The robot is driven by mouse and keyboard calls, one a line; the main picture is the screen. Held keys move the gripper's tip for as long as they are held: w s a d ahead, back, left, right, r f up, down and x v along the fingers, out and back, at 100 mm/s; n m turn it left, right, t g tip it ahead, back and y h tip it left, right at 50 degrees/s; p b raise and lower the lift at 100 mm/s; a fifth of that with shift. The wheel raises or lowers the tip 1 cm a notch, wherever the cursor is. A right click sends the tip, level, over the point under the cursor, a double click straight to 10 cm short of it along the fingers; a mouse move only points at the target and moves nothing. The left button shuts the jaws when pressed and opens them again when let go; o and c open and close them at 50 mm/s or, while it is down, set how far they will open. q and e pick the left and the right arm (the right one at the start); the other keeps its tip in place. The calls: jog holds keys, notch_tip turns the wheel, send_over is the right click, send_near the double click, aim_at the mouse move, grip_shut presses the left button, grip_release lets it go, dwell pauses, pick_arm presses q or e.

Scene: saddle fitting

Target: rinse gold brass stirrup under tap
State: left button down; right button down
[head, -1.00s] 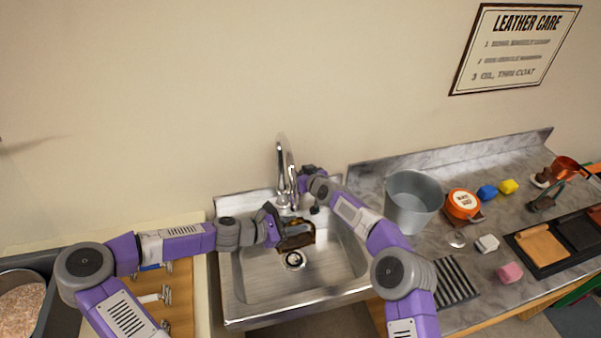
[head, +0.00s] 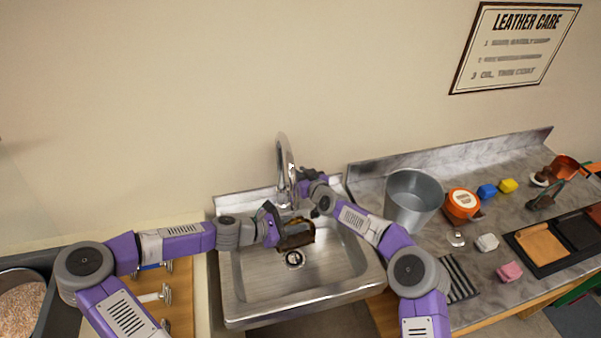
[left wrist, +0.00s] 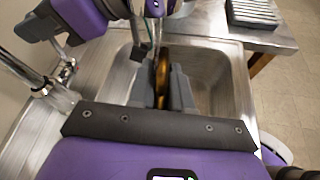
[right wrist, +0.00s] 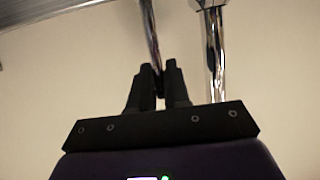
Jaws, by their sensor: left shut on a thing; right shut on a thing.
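The gold-brown brass stirrup (head: 297,238) is held over the sink basin (head: 330,268), below the spout of the chrome tap (head: 284,165). My left gripper (head: 277,232) is shut on it; the left wrist view shows the stirrup (left wrist: 162,72) edge-on between the fingers. My right gripper (head: 303,187) is at the tap's right side. In the right wrist view its fingers (right wrist: 158,85) are closed on a thin chrome rod, which looks like the tap lever (right wrist: 150,35), beside the tap's thicker chrome post (right wrist: 215,55). I cannot tell clearly whether water is running.
A metal bucket (head: 412,200) stands on the counter right of the sink, with an orange tin (head: 462,204), sponges and a striped mat (head: 461,284) nearby. A wooden board with hooks (head: 178,290) is left of the sink. The drain (head: 295,259) is uncovered.

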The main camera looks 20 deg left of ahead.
jog(key=shift+f, duration=0.1)
jog(key=c, duration=1.2)
grip_release()
jog(key=shift+o, duration=0.2)
jog(key=v, duration=1.2)
jog(key=shift+d, duration=0.1)
